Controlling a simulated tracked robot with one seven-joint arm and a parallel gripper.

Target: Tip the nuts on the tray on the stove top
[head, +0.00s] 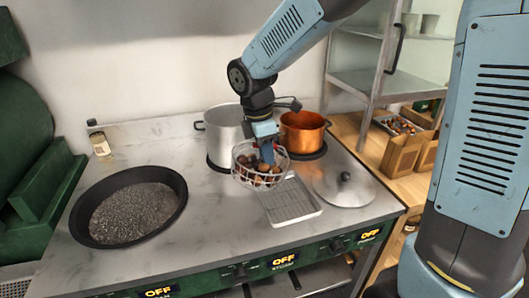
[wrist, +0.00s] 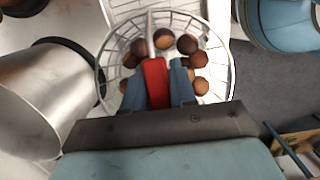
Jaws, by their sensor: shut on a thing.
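A round wire basket (head: 238,176) hangs below my gripper (head: 267,152), with brown chestnuts (head: 262,177) inside. In the wrist view the blue fingers of my gripper (wrist: 157,82) are shut on the basket's red handle (wrist: 155,84). The basket's wire rim (wrist: 230,70) and several chestnuts (wrist: 187,44) show around the fingers. The basket looks level and is above the stove top (head: 190,255). The metal tray (head: 296,207), with a ridged or grid-like surface, lies on the stove top just to the right of and below the basket. The basket hides its far left part.
A black pan (head: 83,225) of dark grains sits at the left. A silver pot (head: 222,125) and a copper pot (head: 303,132) stand behind the basket. A lid (head: 344,188) lies right of the tray. Wooden boxes (head: 401,155) stand on the side counter.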

